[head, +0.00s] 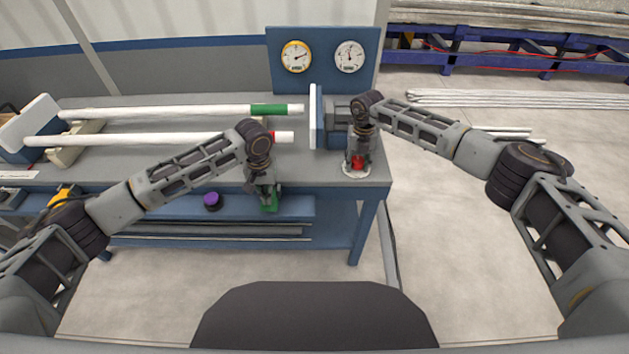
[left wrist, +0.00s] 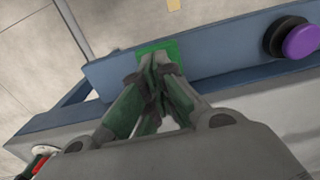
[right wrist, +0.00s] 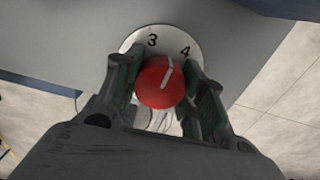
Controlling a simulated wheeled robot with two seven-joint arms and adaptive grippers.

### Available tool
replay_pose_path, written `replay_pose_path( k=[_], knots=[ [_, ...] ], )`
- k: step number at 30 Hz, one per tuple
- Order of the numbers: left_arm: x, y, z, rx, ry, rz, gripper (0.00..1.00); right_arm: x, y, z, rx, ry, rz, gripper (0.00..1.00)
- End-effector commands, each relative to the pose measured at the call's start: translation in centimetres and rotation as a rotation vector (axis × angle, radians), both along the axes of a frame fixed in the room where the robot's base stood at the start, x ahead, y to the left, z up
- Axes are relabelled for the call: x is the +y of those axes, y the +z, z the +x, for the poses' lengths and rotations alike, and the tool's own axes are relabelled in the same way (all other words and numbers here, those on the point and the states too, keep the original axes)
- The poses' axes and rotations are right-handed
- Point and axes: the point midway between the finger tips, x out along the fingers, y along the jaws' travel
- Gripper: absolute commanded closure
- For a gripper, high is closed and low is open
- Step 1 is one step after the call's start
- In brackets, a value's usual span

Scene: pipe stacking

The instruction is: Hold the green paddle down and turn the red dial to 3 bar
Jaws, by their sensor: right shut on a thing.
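The green paddle (left wrist: 170,47) sticks out from the blue bench front in the left wrist view; my fingers hide part of it. My left gripper (left wrist: 157,62) has its fingers together, tips at the paddle; whether they press it down I cannot tell. In the head view, the left gripper (head: 267,200) is at the bench's front edge. The red dial (right wrist: 160,84) sits between the fingers of my right gripper (right wrist: 162,85), which is shut on it. The dial's white line points between 3 and 4 on the white scale plate (right wrist: 137,45).
A yellow-rimmed gauge (head: 296,57) and a white gauge (head: 350,57) are on the blue back panel (head: 323,70). A purple button (head: 211,200) is on the bench front, left of my left gripper. White pipes (head: 140,139) with coloured ends lie on the bench.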

Motion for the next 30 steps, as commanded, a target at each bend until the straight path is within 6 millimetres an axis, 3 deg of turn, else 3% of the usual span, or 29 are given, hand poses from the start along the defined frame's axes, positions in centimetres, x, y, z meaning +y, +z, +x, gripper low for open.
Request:
replay_pose_path(
  k=[30],
  knots=[
    [0.0,-2.9,0.0,0.000,0.000,0.000,1.00,0.0,0.0,0.0,0.000,0.000,0.001,0.79]
  ],
)
